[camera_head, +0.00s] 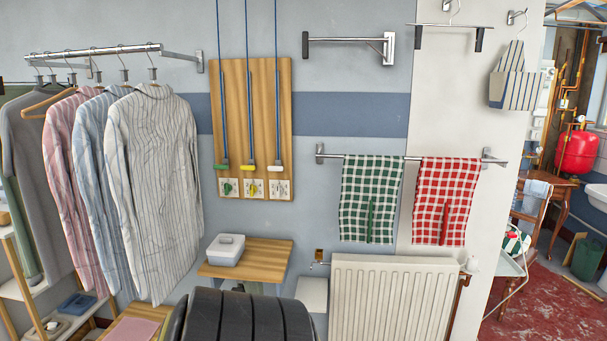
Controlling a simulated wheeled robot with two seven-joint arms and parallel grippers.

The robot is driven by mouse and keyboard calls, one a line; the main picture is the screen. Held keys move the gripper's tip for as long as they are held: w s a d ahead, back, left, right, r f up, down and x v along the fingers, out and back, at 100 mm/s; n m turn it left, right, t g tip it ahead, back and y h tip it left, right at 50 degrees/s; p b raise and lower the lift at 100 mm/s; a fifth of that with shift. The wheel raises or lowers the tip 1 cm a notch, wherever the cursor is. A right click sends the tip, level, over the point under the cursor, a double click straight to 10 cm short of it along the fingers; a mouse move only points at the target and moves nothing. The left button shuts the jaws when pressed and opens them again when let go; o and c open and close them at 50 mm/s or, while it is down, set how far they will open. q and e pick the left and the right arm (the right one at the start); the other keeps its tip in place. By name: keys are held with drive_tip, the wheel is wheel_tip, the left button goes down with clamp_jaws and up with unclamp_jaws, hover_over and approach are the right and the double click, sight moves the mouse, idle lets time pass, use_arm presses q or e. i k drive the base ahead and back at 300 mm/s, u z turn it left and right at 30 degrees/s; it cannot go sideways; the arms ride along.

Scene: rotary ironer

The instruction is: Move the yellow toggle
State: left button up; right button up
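A wooden board (236,100) hangs on the wall left of centre. Three small white plates sit in a row along its lower edge, with a green toggle (228,188), the yellow toggle (253,189) and a white toggle (279,188). The yellow toggle is on the middle plate; its exact position is too small to tell. Above the plates, blue cords come down to a green handle (221,167), a yellow handle (249,168) and a white handle (274,168). Neither of my grippers is in view.
Striped shirts (155,190) hang from a rail left of the board. A green checked towel (369,198), a red one (445,200) and a radiator (390,300) are to the right.

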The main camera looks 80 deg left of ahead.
sight(249, 166)
drive_tip(key=u, duration=2.2)
drive_tip(key=k, duration=0.2)
drive_tip(key=u, duration=0.75)
